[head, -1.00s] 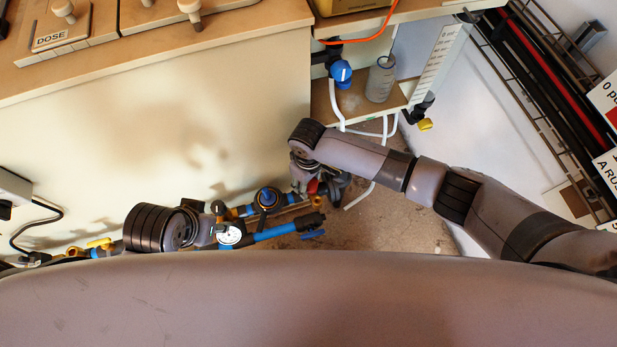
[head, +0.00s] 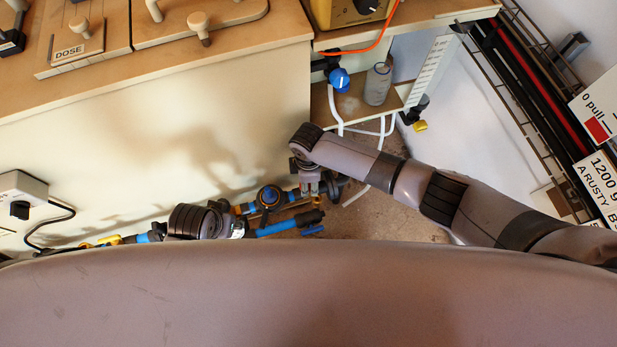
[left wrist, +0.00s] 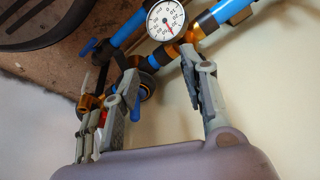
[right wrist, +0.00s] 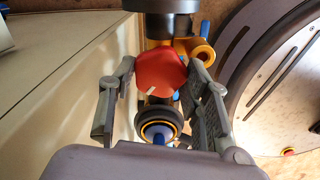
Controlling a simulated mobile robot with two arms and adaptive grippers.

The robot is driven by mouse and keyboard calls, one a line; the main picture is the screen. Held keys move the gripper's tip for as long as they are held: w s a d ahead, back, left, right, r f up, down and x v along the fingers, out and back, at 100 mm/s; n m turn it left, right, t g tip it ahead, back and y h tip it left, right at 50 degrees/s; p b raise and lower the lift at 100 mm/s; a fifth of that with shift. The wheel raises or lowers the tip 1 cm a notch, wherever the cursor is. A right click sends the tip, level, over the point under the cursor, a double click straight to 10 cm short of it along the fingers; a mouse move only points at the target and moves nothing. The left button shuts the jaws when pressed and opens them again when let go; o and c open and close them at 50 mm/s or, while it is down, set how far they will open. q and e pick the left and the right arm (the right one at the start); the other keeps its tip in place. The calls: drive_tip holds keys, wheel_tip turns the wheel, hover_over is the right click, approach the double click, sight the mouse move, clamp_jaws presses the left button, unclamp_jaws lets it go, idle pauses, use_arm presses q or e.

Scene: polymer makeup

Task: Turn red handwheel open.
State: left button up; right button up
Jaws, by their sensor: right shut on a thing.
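The red handwheel (right wrist: 160,73), with a pale mark on its rim, sits between the fingers of my right gripper (right wrist: 161,66) in the right wrist view. The gripper is shut on it, one finger on each side. In the head view my right gripper (head: 312,184) is low at the pipework, and the handwheel is mostly hidden there. My left gripper (left wrist: 161,65) is open, its fingers wide apart, with nothing held between them. It is beside the pipes, below a white dial gauge (left wrist: 166,19). In the head view its fingers are hidden.
Blue pipes (head: 285,226) with valves run low along the cream cabinet wall (head: 150,140). A black round part (right wrist: 160,122) with a yellow ring is just below the handwheel.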

use_arm(q)
drive_tip(key=shift+f, duration=0.35)
use_arm(e)
drive_tip(key=shift+s+a+n, duration=0.1)
drive_tip(key=shift+n, duration=0.3)
use_arm(q)
drive_tip(key=shift+f, duration=0.15)
use_arm(e)
drive_tip(key=o, duration=1.2)
drive_tip(key=shift+c, duration=0.2)
use_arm(q)
drive_tip(key=shift+w, duration=0.1)
use_arm(e)
drive_tip(key=shift+r, duration=0.1)
wheel_tip(320, 180, up, 12)
